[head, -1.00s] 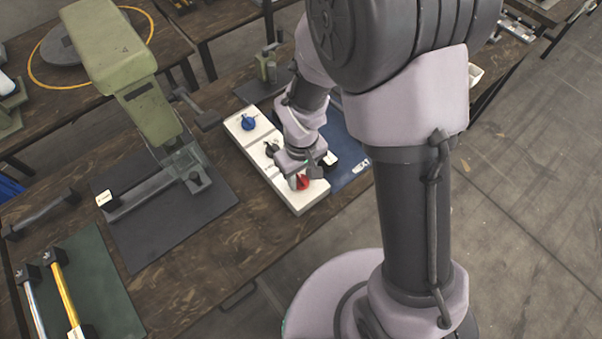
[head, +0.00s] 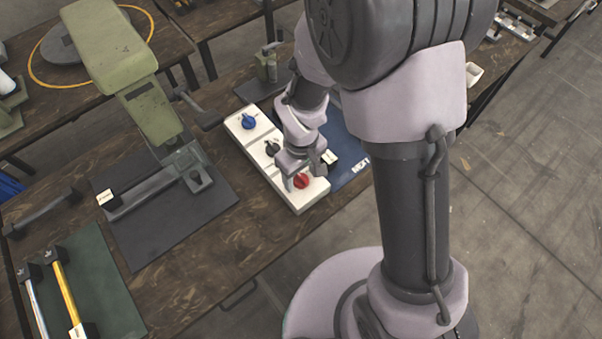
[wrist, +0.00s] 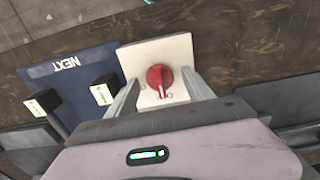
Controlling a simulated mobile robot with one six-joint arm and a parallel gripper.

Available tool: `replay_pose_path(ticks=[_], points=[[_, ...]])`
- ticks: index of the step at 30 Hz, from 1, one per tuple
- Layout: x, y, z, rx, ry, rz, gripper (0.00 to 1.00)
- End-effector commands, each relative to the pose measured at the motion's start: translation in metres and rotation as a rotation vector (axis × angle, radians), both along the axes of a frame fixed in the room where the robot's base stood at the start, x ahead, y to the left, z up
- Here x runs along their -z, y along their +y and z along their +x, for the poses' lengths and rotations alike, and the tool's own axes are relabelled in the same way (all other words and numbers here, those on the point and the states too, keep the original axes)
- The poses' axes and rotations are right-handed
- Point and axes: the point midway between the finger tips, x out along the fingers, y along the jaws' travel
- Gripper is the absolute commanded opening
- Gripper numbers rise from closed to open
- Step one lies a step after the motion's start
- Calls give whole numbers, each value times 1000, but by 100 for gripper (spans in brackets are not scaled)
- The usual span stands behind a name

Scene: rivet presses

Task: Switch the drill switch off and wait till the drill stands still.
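A white switch panel (head: 262,165) on the bench carries a blue knob (head: 249,121), a black knob (head: 272,147) and a red knob (head: 301,181) in a row. The knob labels are too small to read, so I cannot tell which is the drill switch. My gripper (head: 303,178) is at the red knob's end of the panel. In the wrist view, the open fingers of my gripper (wrist: 160,74) stand apart on either side of the red knob (wrist: 160,82), with gaps beside it. No turning drill is recognisable.
A green press (head: 125,75) stands on a dark mat left of the panel. A blue mat (wrist: 70,80) marked NEXT, with black-and-white blocks, lies beside the panel. A green mat (head: 105,290) with two handled bars is at lower left.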

Motion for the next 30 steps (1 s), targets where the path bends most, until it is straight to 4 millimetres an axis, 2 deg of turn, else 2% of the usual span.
replay_pose_path(ticks=[7,11,14,21,24,27,30], points=[[0,0,0,1,1,-1,60],[-13,0,0,1,0,0,60],[-37,0,0,2,-2,1,60],[-118,0,1,1,-4,1,60],[-144,0,0,1,-3,1,60],[-163,0,0,1,-2,1,60],[-172,0,0,1,0,0,60]])
